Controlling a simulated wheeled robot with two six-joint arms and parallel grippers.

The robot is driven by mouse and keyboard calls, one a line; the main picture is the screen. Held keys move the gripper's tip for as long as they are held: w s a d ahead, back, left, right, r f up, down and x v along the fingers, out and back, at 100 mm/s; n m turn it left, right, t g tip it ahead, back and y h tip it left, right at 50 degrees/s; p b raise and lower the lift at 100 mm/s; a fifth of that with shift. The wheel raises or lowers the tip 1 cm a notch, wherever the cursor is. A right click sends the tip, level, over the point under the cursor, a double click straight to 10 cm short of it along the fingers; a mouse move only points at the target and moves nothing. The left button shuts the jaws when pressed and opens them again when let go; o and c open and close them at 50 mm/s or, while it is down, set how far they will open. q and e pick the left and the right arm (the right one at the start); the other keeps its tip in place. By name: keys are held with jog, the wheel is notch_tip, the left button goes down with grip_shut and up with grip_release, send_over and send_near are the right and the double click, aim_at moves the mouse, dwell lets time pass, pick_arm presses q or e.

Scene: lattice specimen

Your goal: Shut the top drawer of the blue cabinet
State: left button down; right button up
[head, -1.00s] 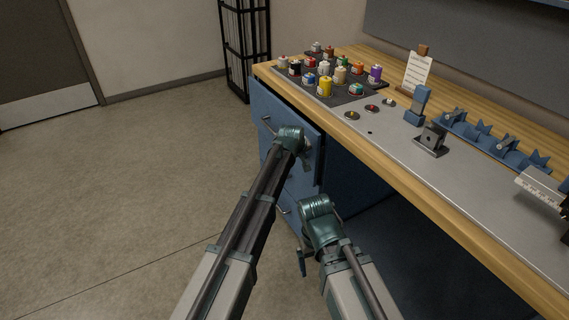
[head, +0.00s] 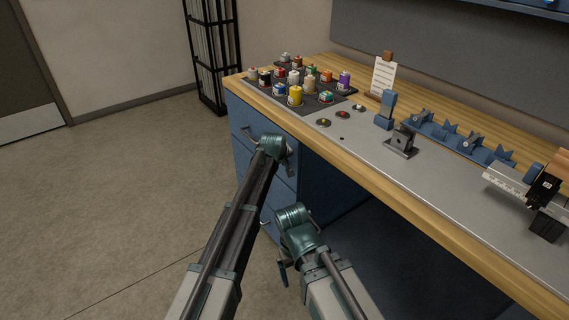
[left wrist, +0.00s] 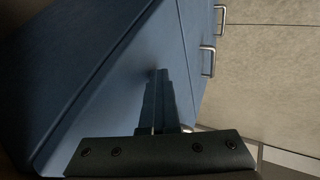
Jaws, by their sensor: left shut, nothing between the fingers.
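The blue cabinet (head: 237,165) stands under the left end of the workbench. Its top drawer (head: 238,110) looks level with the front below it in the head view; a small gap cannot be ruled out. A metal handle (head: 246,131) shows on its front. My left arm reaches to the cabinet front, its gripper mostly hidden behind my own wrist in the head view. In the left wrist view my left gripper (left wrist: 160,78) is shut and empty, its tips at or very near a blue panel.
The wooden bench top (head: 345,165) overhangs the cabinet. It carries a dark mat (head: 310,112) with several coloured jars, a blue rack (head: 450,135) and a caliper-like tool (head: 510,180). A black cage-like stand (head: 212,60) is behind left. The floor (head: 110,190) at left is open.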

pick_arm(q)
jog(key=s+a+r+p, duration=0.5)
jog(key=s+r+p, duration=0.3)
dwell(0.4)
jog(key=s+a+r+m+g+y+p, duration=0.1)
jog(key=s+r+m+g+p, duration=0.1)
jog(key=s, duration=0.9)
jog(key=s+a+r+m+g+y+p, duration=0.1)
jog(key=s+a+r+m+g+p, duration=0.1)
jog(key=s+p, duration=0.4)
jog(key=s+a+r+m+g+y+p, duration=0.1)
jog(key=s+a+r+m+g+p, duration=0.1)
jog(key=s, duration=1.5)
jog(key=r+m+g+p, duration=0.1)
jog(key=m+p, duration=0.1)
jog(key=m, duration=0.1)
jog(key=shift+a+r+y, duration=0.2)
jog(key=shift+r+y, duration=0.1)
jog(key=shift+r, duration=0.05)
jog(key=shift+s, duration=0.1)
